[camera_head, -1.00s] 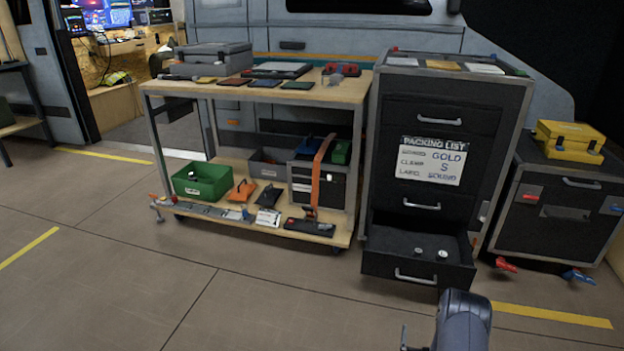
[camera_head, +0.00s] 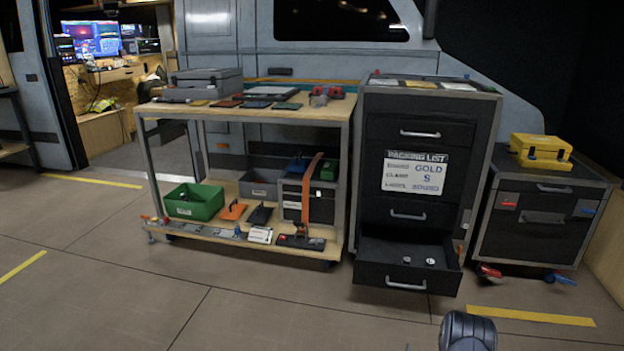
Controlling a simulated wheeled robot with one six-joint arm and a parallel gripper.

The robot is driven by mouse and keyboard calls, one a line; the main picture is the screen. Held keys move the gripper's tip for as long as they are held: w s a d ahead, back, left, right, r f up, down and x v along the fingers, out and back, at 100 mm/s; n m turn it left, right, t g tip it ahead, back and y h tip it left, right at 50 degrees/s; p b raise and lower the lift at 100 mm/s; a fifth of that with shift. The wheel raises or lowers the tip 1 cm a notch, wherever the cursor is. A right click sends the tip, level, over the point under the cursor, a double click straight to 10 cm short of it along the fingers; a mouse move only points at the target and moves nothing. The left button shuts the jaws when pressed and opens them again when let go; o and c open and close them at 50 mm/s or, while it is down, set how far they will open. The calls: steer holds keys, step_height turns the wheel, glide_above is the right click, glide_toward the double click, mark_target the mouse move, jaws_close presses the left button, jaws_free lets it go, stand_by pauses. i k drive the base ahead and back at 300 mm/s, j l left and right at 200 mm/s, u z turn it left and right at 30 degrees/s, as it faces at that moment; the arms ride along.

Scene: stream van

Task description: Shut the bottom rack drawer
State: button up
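The bottom rack drawer (camera_head: 382,277) is pulled out toward me at the foot of the black rack (camera_head: 354,150). A silver handle (camera_head: 406,285) is on its front. A few small round pieces, light-topped, lie inside it. The drawers above it, including the middle drawer (camera_head: 385,209) and the top drawer (camera_head: 390,131), are closed. Part of my arm (camera_head: 467,331) shows at the bottom edge, right of and nearer than the drawer, apart from it. My gripper's fingers are not visible.
A wheeled cart (camera_head: 275,113) with a green bin (camera_head: 193,202) stands left of the rack. A black case (camera_head: 536,215) with a yellow box (camera_head: 541,150) on top stands to the right. The floor in front of the drawer is clear.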

mark_target(381, 248)
steer(key=i+z, duration=0.1)
steer(key=z, duration=0.35)
steer(key=i+j+z, duration=0.1)
steer(key=z, duration=0.3)
steer(key=i+j+z, duration=0.1)
steer(key=z, duration=0.35)
steer(key=i+j+z, duration=0.1)
steer(key=z, duration=0.35)
steer(key=j+z, duration=0.2)
steer(key=z, duration=0.2)
steer(key=i+j+z, duration=0.1)
steer(key=z, duration=0.35)
steer(key=j, duration=0.75)
steer(key=l+z, duration=0.2)
steer(key=i+l, duration=0.05)
